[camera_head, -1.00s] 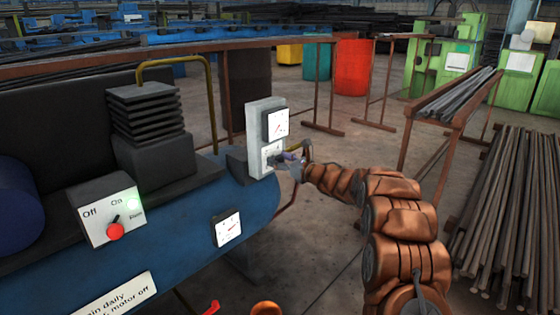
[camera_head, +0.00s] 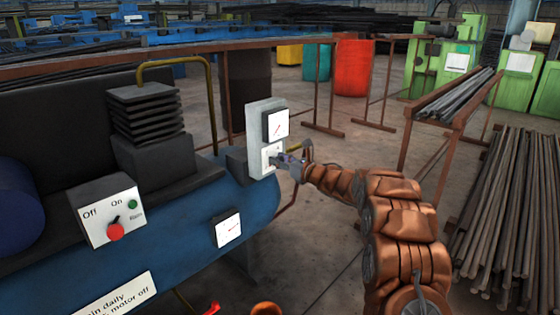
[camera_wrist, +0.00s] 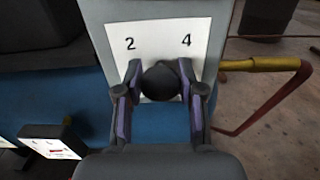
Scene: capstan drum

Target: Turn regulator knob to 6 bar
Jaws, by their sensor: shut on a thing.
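The regulator knob (camera_wrist: 161,82) is dark and round. In the wrist view it sits between both fingers of my gripper (camera_wrist: 160,92), which is shut on it. A white dial plate (camera_wrist: 150,42) behind the knob shows the numbers 2 and 4; the rest of its scale is hidden or out of view. In the head view my gripper (camera_head: 283,161) reaches the lower plate of the grey regulator panel (camera_head: 254,131). A gauge (camera_head: 278,124) with a red needle is above it; its numbers are too small to read.
A blue tank (camera_head: 185,235) carries the panel. A switch box (camera_head: 108,211) with a red knob and a second gauge (camera_head: 228,228) are at left. A yellow pipe handle (camera_wrist: 262,64) is right of the knob. Steel bars (camera_head: 508,215) lie at right.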

